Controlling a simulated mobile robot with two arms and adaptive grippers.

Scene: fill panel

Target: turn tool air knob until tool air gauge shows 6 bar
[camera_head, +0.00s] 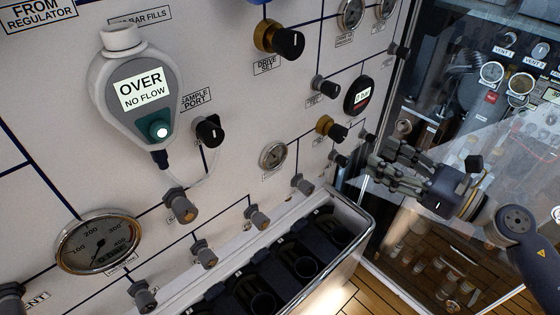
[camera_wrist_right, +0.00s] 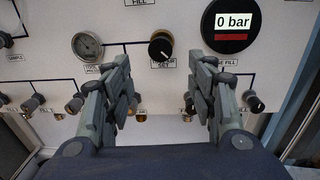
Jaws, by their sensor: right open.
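The tool air knob, black with a brass collar and a white mark, is on the panel in the head view (camera_head: 335,130) and the wrist view (camera_wrist_right: 161,48). The tool air gauge, a small round dial, is left of it in the head view (camera_head: 273,155) and the wrist view (camera_wrist_right: 87,45). Its reading is too small to tell. My right gripper (camera_head: 378,165) is open and empty, right of the knob in the head view. In the wrist view its fingertips (camera_wrist_right: 157,75) are spread, with the knob beyond the gap, apart from them. My left gripper is not in view.
A round display (camera_wrist_right: 231,26) reads 0 bar, right of the knob. Small valves (camera_wrist_right: 75,104) line the panel below. A bin rack (camera_head: 352,222) juts out under the panel. A grey handheld device (camera_head: 128,85) reads OVER, NO FLOW. A glass pane (camera_head: 440,150) is at right.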

